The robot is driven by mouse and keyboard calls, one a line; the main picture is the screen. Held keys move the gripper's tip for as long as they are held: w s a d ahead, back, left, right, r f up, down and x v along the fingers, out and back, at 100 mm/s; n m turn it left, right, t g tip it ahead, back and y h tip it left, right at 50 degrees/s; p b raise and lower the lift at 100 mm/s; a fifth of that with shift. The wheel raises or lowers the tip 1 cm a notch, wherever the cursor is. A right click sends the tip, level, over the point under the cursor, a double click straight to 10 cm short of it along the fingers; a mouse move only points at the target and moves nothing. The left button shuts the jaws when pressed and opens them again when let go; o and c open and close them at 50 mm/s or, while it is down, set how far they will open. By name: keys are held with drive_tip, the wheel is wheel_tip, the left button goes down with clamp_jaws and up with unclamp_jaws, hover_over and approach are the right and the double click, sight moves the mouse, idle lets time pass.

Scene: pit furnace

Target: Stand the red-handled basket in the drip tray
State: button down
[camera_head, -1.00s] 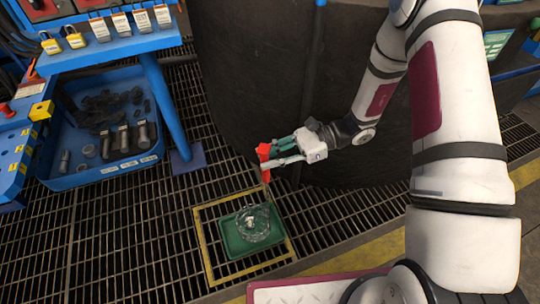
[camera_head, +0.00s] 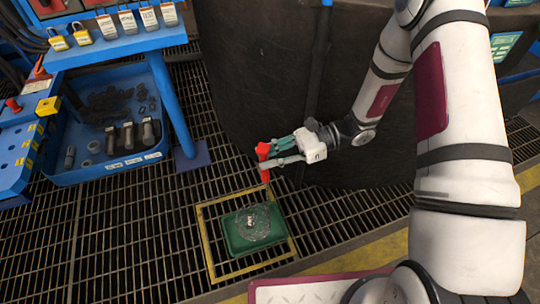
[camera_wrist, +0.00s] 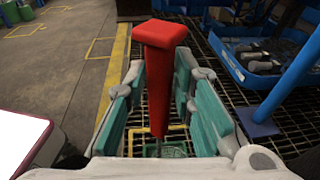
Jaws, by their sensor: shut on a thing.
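The red handle (camera_head: 263,152) stands upright between the fingers of my gripper (camera_head: 272,153), which is shut on it. In the wrist view the red handle (camera_wrist: 160,75) runs down between the teal finger pads of my gripper (camera_wrist: 160,110). The wire basket (camera_head: 254,222), with a small pale thing inside, is below the handle and shows over the green drip tray (camera_head: 234,242). I cannot tell whether its bottom touches the tray. The tray lies inside a yellow-outlined square on the grating; in the wrist view it is mostly hidden behind the handle and fingers.
A dark curved furnace wall (camera_head: 250,80) rises behind my gripper. A blue bin (camera_head: 105,172) with dark parts stands at left, beside a blue leg (camera_head: 170,105) of a bench with padlocks and tags. Open grating (camera_head: 120,235) lies left of the tray.

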drive_tip(key=shift+a+f+b, duration=0.1)
drive_tip(key=shift+f+b, duration=1.15)
drive_tip(key=shift+f, duration=0.75)
drive_tip(key=shift+f+b, duration=0.45)
drive_tip(key=shift+f, duration=0.25)
drive_tip(key=c, duration=1.3)
unclamp_jaws()
drive_tip(key=o, duration=0.5)
drive_tip(key=shift+f, duration=0.1)
